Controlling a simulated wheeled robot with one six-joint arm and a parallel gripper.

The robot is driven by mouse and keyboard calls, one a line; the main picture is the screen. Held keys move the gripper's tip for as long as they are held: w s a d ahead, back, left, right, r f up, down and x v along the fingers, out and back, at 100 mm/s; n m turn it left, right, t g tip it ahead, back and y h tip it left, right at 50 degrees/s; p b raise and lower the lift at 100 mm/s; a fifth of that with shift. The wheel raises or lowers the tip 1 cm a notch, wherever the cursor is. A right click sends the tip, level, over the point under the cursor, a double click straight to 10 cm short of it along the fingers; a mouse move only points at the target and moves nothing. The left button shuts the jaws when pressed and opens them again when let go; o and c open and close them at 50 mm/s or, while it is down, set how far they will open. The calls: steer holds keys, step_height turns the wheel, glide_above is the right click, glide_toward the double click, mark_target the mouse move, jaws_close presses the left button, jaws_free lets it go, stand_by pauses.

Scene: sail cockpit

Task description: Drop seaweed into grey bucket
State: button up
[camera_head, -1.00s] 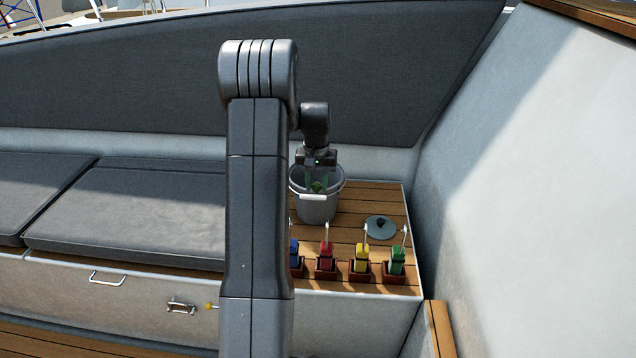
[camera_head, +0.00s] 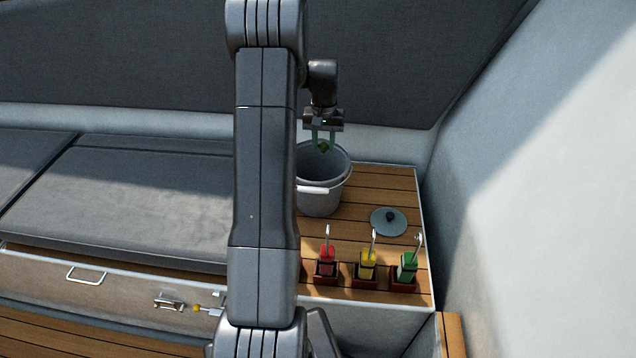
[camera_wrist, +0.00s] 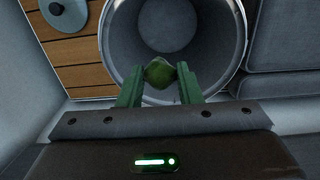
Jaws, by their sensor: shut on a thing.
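The seaweed (camera_wrist: 159,74) is a small green clump held between the green fingertips of my gripper (camera_wrist: 158,80) in the wrist view. In the head view my gripper (camera_head: 323,143) is over the back part of the grey bucket's opening, with the seaweed (camera_head: 324,148) showing small between the fingers. The grey bucket (camera_head: 322,200) stands upright on the wooden shelf, its left side partly hidden by my arm. Its inside, seen in the wrist view (camera_wrist: 195,35), looks empty where visible. The seaweed appears within the rim's outline from above; its exact height is hard to tell.
A grey round lid (camera_head: 389,222) lies right of the bucket on the wooden shelf (camera_head: 385,182). Red (camera_head: 327,262), yellow (camera_head: 367,265) and green (camera_head: 407,266) items stand in holders along the front edge. Grey cushions (camera_head: 150,195) lie to the left. A white wall (camera_head: 530,200) rises at right.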

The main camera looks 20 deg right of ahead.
step_height(320, 180, down, 4)
steer(key=shift+r+b, duration=0.25)
steer(key=shift+b, duration=0.65)
steer(key=o, duration=1)
steer(key=shift+o, duration=0.2)
steer(key=shift+r, duration=0.1)
step_height(320, 180, up, 14)
steer(key=p, duration=0.1)
steer(key=shift+f, duration=0.2)
